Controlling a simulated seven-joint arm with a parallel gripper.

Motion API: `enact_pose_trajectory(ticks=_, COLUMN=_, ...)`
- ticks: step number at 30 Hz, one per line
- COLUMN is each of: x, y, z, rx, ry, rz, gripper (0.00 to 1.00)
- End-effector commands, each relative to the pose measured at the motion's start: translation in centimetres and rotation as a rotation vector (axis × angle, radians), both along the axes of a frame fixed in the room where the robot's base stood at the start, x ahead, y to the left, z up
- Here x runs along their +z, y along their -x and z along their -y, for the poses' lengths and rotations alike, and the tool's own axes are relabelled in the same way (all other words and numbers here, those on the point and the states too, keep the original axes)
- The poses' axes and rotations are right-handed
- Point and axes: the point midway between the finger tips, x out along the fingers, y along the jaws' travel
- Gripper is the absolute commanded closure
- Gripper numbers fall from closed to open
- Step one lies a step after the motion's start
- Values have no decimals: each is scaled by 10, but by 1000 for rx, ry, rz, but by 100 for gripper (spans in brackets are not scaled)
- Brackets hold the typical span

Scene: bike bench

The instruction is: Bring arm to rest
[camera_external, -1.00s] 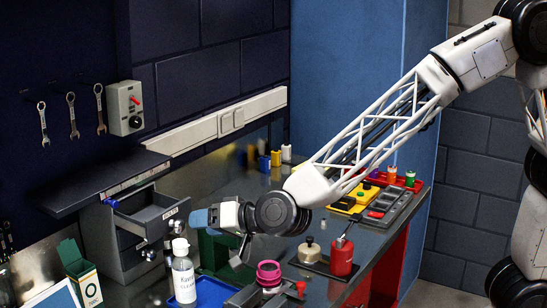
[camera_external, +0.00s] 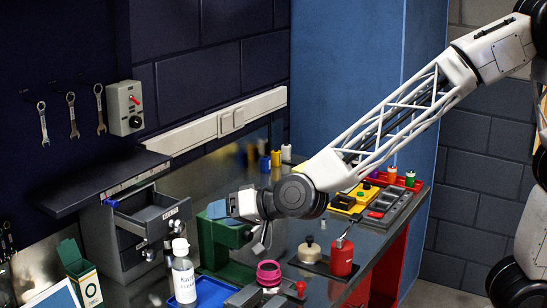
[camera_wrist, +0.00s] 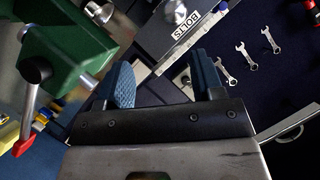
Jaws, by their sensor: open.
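My gripper (camera_external: 219,209) is raised over the bench in front of the open drawer (camera_external: 150,212), to the drawer's right in the external view. In the wrist view my gripper (camera_wrist: 164,82) shows two blue fingers spread apart with nothing between them. The drawer front with its BOLTS label (camera_wrist: 198,24) shows beyond the fingers. The forearm reaches across the bench from the upper right.
A green machine (camera_wrist: 62,45) with a red-tipped lever stands close to the gripper; it also shows in the external view (camera_external: 222,236). A white bottle (camera_external: 183,272), a pink round item (camera_external: 269,272) and a red can (camera_external: 341,258) stand nearby. Wrenches (camera_external: 71,115) hang on the wall.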

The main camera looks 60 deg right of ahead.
Motion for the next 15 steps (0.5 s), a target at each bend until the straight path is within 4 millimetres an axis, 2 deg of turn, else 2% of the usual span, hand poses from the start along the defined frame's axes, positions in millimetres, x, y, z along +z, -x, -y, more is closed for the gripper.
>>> enact_pose_trajectory(ticks=8, x=17, y=33, z=76, rx=92, ry=98, rz=-115, gripper=39)
enact_pose_trajectory(ticks=15, x=21, y=79, z=144, rx=164, ry=208, rz=-240, gripper=39)
